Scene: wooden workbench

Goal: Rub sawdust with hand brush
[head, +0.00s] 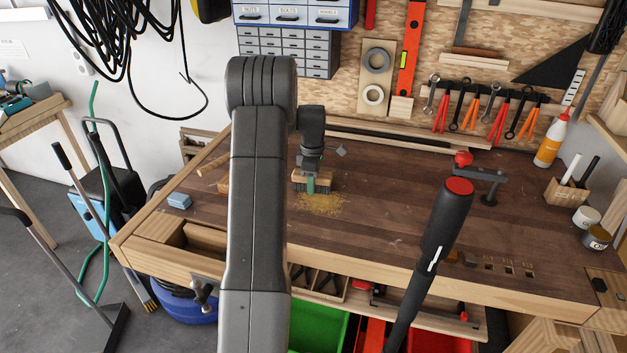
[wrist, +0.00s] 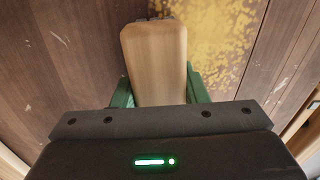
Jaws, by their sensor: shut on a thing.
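The hand brush (head: 318,187) has a wooden back and stands on the workbench top at the left edge of the sawdust. My gripper (head: 311,184) is above it, its green fingers shut on the brush. In the wrist view the brush's wooden body (wrist: 155,62) sits between the green fingers. The bristles are mostly hidden. The sawdust (head: 322,204) is a loose yellow patch in front of and to the right of the brush. It also shows in the wrist view (wrist: 217,40), right beside the brush.
The workbench (head: 380,221) is mostly bare right of the sawdust. A black clamp with red knobs (head: 488,180), a glue bottle (head: 551,140) and a wooden holder (head: 566,191) stand at the right. An open recess (head: 199,239) is front left.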

